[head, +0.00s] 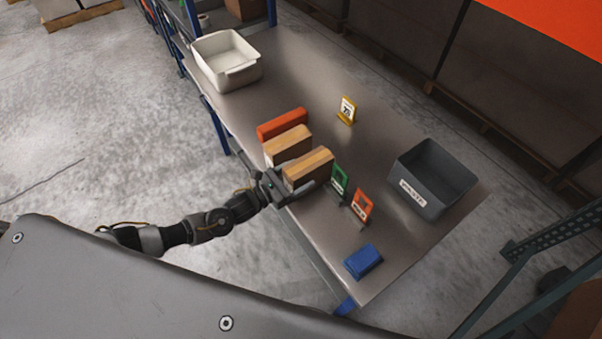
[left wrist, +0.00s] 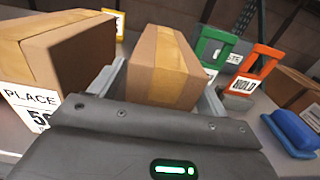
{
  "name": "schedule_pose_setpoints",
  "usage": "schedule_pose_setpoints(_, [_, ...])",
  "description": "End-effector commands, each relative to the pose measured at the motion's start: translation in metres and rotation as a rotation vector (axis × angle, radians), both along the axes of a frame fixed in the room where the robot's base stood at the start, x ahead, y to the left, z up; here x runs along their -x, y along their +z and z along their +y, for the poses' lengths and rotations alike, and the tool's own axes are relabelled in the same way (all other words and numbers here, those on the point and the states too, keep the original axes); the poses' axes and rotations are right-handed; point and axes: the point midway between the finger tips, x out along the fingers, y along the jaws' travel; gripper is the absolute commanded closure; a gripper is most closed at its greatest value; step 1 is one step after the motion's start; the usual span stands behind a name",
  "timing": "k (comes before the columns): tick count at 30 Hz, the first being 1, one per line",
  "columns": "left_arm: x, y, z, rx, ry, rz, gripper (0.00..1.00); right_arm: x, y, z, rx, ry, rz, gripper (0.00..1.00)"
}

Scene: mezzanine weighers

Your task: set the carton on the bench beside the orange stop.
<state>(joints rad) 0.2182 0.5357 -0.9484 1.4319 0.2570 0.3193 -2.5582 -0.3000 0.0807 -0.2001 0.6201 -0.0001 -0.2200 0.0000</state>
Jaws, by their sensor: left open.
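Two brown cartons with tan tape stand side by side on the grey bench (head: 299,75). The nearer carton (head: 310,166) stands between the fingers of my left gripper (head: 284,186); it also shows in the left wrist view (left wrist: 165,65). My left gripper is open, with one finger on each side of this carton; I cannot tell whether they touch it. The other carton (head: 287,144) is to its left, and in the left wrist view a printed label shows on it (left wrist: 72,58). The orange stop (head: 282,124), a low bar, lies beyond that other carton. My right gripper is out of view.
A green sign holder (head: 339,180) and an orange sign holder (head: 362,204) stand close right of the nearer carton. A blue object (head: 363,261), a dark grey bin (head: 408,192), a white tub (head: 226,84) and a yellow sign (head: 346,110) are on the bench. The bench's middle is clear.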

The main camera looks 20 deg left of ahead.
Motion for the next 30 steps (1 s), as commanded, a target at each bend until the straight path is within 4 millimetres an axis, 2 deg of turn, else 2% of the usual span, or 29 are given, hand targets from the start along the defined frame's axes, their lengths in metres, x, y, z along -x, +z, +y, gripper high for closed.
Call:
schedule_pose_setpoints(9, [0.054, -0.004, 0.044, -0.002, -0.001, 0.002, 0.24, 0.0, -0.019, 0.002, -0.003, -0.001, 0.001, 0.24])
schedule_pose_setpoints(15, [0.075, -0.003, 0.062, 0.0, -0.001, 0.001, 0.24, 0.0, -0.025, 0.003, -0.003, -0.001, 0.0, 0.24])
schedule_pose_setpoints(20, [0.081, -0.001, 0.067, 0.001, -0.001, 0.001, 0.24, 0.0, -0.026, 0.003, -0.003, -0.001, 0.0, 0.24])
schedule_pose_setpoints(30, [0.082, 0.0, 0.067, 0.001, 0.0, 0.001, 0.24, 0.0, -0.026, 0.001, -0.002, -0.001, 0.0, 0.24])
